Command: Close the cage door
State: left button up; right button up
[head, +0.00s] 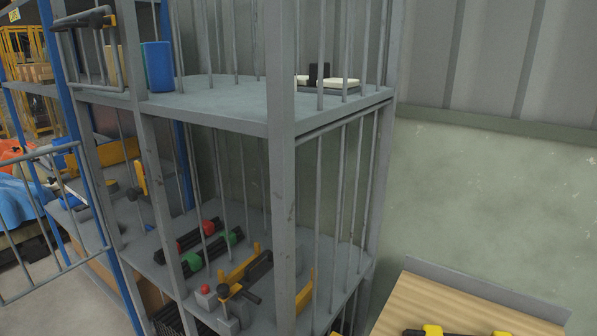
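The grey cage (282,190) fills the middle of the head view, with barred sides and two visible levels. A barred door panel (45,225) stands swung out to the left of the lower level, its right edge near a front post. A smaller barred frame (102,62) shows at the upper left, with a black bar with a yellow end (85,19) across its top. I cannot tell if this frame is a second door.
Inside the lower level lie black rods with red and green ends (208,245) and a black-and-yellow clamp (245,280). A blue container (157,67) stands above. A wooden board (440,305) is at lower right. Blue-framed racking (62,75) stands behind the door.

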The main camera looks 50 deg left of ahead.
aim_at(17, 159)
jog(key=k+j, duration=0.2)
jog(key=j, duration=0.25)
jog(key=k+j, duration=0.2)
jog(key=j, duration=0.25)
jog(key=k+j, duration=0.2)
jog(key=j, duration=0.25)
jog(key=k+j, duration=0.2)
jog(key=j, duration=0.25)
jog(key=k+j, duration=0.2)
jog(key=j, duration=0.25)
jog(key=k+j, duration=0.2)
jog(key=j, duration=0.25)
jog(key=k+j, duration=0.15)
jog(key=j, duration=0.3)
jog(key=k+j, duration=0.2)
jog(key=j, duration=1.3)
jog(key=i+j, duration=0.1)
jog(key=j, duration=0.9)
